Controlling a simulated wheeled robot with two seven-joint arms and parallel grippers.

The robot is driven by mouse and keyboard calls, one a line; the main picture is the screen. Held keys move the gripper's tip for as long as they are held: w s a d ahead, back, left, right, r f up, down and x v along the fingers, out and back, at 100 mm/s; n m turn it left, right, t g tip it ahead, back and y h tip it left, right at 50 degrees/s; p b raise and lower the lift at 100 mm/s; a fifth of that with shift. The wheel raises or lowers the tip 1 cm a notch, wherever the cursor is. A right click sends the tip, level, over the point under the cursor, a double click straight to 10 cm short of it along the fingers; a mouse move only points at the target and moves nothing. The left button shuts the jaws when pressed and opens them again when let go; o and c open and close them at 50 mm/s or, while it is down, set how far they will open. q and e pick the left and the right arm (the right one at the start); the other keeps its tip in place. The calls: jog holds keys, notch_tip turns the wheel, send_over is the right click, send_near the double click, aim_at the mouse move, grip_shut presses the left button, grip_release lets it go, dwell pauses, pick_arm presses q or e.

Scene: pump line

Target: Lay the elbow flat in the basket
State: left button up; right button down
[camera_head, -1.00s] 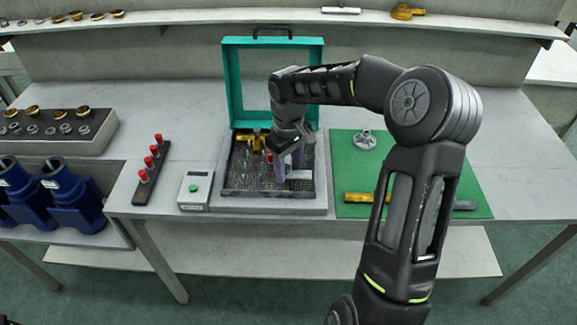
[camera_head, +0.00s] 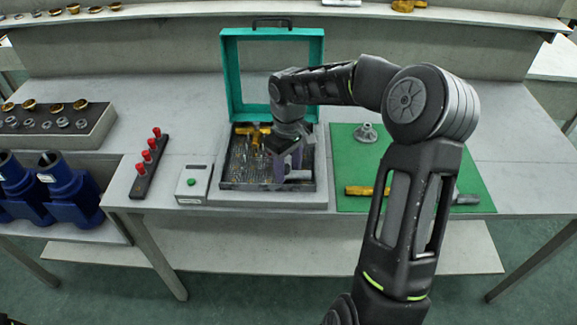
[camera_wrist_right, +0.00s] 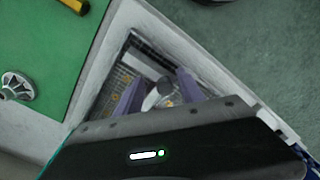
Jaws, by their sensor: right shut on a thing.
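The basket (camera_head: 240,186) is a dark mesh tray inside the opened teal-lidded unit, in the middle of the table. My right gripper (camera_head: 287,172) is down inside its right front part, with purple fingers. It is shut on the elbow (camera_head: 299,175), a small grey piece, which sticks out to the right of the fingers. In the right wrist view the grey elbow (camera_wrist_right: 158,94) shows between the purple fingers (camera_wrist_right: 160,96), over the mesh. I cannot tell whether it touches the basket floor. My left gripper is not in view.
The lid (camera_head: 232,85) stands open behind. A control box (camera_head: 194,184) and red-topped pegs (camera_head: 149,165) are at left. A green mat (camera_head: 352,160) with parts is at right.

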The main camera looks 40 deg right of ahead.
jog(key=shift+s+a+f+b, duration=0.1)
jog(key=shift+s+f+b, duration=0.3)
jog(key=shift+f, duration=0.4)
jog(key=c, duration=0.6)
grip_release()
jog(key=shift+f, duration=0.15)
jog(key=shift+c, duration=0.2)
jog(key=shift+r, duration=0.3)
jog(key=r, duration=0.6)
jog(key=r+b, duration=0.1)
jog(key=r, duration=0.2)
jog(key=shift+w+d+r, duration=0.1)
jog(key=shift+w+d, duration=0.15)
jog(key=shift+d, duration=0.05)
